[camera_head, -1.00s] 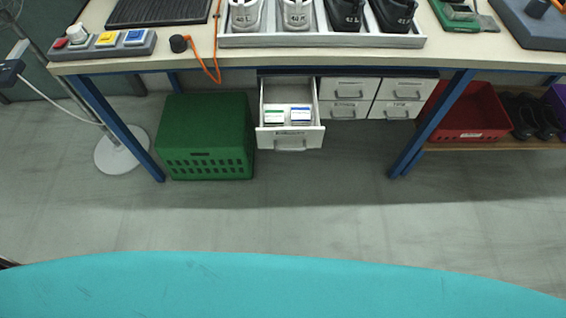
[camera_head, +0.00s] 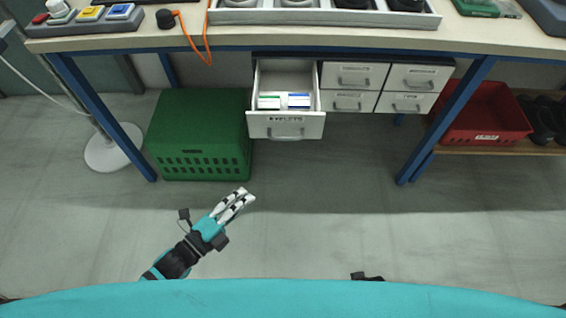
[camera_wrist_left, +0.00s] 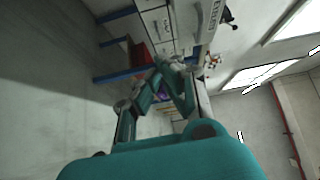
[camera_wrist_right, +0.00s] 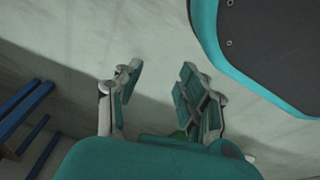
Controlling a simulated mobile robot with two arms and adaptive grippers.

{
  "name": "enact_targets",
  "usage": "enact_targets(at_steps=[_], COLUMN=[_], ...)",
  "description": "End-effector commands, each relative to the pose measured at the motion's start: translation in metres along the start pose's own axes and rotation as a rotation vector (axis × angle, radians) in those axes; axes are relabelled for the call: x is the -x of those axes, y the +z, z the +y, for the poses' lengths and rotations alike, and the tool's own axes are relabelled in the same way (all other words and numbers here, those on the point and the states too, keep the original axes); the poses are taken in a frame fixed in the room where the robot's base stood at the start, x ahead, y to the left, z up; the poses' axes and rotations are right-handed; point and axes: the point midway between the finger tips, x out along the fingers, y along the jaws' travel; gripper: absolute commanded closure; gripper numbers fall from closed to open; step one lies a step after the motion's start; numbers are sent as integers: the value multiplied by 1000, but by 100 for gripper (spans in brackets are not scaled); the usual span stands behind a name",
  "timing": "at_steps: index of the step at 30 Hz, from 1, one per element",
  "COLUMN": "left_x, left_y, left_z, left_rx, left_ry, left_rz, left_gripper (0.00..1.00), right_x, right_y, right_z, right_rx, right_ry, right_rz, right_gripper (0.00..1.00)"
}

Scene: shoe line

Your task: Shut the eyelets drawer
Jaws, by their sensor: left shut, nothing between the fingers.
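The eyelets drawer (camera_head: 286,126) is pulled out under the workbench, with its labelled white front and handle facing me. In the left wrist view the eyelets drawer front (camera_wrist_left: 209,18) shows sideways at the top. My left gripper (camera_head: 244,198) is shut and empty, below and left of the drawer front and apart from it. Its fingers also show in the left wrist view (camera_wrist_left: 172,84). My right gripper (camera_wrist_right: 158,88) is open and empty over the floor in the right wrist view.
Closed drawers (camera_head: 352,76) sit right of the open one. A green crate (camera_head: 200,135) stands on the floor to its left. Blue table legs (camera_head: 440,125) flank the space, and a red bin (camera_head: 487,118) is at the right. The floor before the drawer is clear.

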Motion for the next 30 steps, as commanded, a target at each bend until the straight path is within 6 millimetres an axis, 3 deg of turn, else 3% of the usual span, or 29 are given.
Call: enact_targets(at_steps=[3,6,11,23,30], left_x=[-1,-2,-18,-100,-124], left_y=[-25,-33,-36,-45,-25], left_z=[-31,-45,-51,-63,-68], left_rx=[-121,-162,-167,-165,-166], left_ry=[-109,-147,-155,-155,-150], left_rz=[80,101,103,102,102], left_gripper=[100,100,100,100,100], right_x=[-1,2,5,9,12], right_y=[-8,-11,-13,-18,-22], right_z=[0,1,1,1,2], right_rx=[-2,-2,-2,-3,-4], right_ry=[1,1,1,2,3], right_rz=[7,8,9,13,18], right_gripper=[60,60,60,60,60])
